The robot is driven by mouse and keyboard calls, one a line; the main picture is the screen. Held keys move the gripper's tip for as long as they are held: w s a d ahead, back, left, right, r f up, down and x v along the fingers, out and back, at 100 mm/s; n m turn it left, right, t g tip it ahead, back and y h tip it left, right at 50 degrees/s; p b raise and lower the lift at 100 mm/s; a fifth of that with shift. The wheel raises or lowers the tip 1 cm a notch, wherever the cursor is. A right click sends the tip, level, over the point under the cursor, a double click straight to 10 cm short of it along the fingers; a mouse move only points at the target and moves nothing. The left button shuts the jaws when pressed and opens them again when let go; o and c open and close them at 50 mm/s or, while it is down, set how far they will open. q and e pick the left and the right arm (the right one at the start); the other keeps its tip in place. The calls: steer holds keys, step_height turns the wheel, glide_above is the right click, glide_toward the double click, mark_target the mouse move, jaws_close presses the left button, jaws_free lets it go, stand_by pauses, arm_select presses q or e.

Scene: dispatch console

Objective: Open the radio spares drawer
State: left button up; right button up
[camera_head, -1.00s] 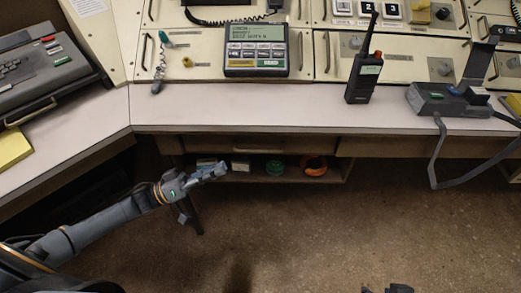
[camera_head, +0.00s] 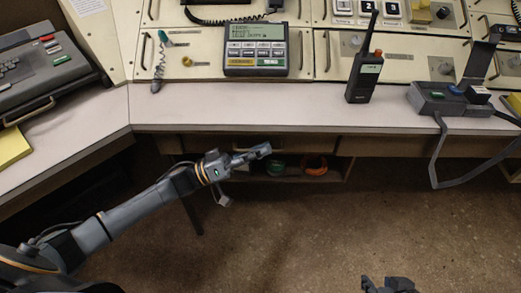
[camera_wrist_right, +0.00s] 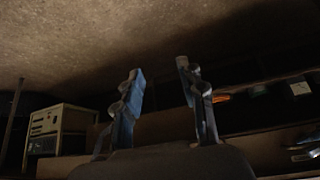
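The brown wooden drawer front (camera_head: 215,142) lies under the desk's front edge, above an open shelf; it looks shut. I cannot read a label on it. My left gripper (camera_head: 265,150) is in front of it in the head view, its fingers pointing right, covering the drawer's lower middle, where the handle is hidden. I cannot tell whether it touches the drawer or how far its fingers are apart. My right gripper (camera_head: 388,283) is low at the bottom edge of the head view, away from the drawer. The right wrist view shows its fingers (camera_wrist_right: 158,68) apart and empty.
The open shelf holds an orange coil (camera_head: 315,165) and a green item (camera_head: 277,167). Above stands the desk top (camera_head: 230,108) with a handheld radio (camera_head: 364,78) and a charger unit (camera_head: 448,102). A beige box (camera_wrist_right: 58,130) shows in the right wrist view. The floor is clear.

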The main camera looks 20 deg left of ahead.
arm_select(q)
steer(key=shift+w+d, duration=0.1)
steer(key=shift+c, duration=0.4)
jaws_close()
